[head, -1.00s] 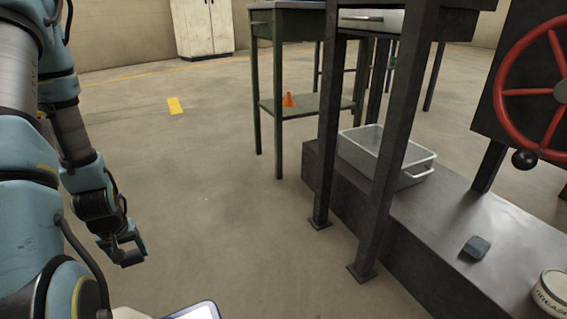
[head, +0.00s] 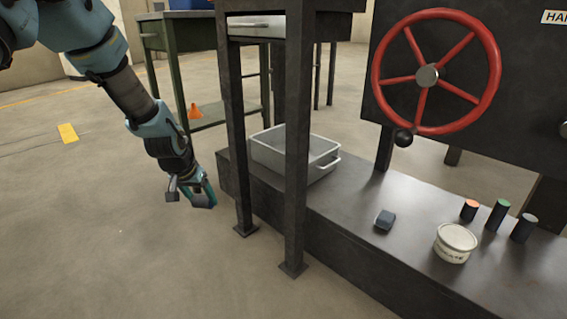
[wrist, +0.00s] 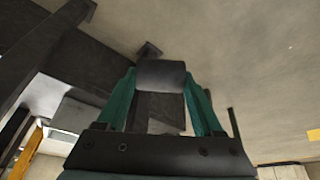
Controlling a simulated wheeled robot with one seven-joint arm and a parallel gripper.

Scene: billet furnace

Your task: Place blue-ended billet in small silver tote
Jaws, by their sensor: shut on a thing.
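My gripper (head: 203,196) hangs in the air left of the bench, its teal fingers shut on a dark grey billet (wrist: 160,76). The face of the billet seen in the wrist view is plain grey; I cannot make out a blue end. A small silver tote (head: 268,158) stands on the low dark bench, right of my gripper and apart from it. It is open-topped with a handle at its right end, and a dark post partly hides it. My gripper (wrist: 160,100) fills the middle of the wrist view.
Dark posts (head: 297,190) rise in front of the tote. The bench (head: 345,205) also bears a small dark block (head: 385,220), a white tub (head: 456,242) and upright billets with orange (head: 470,211), green (head: 497,215) and greyish (head: 524,229) tops. A red handwheel (head: 427,76) stands behind.

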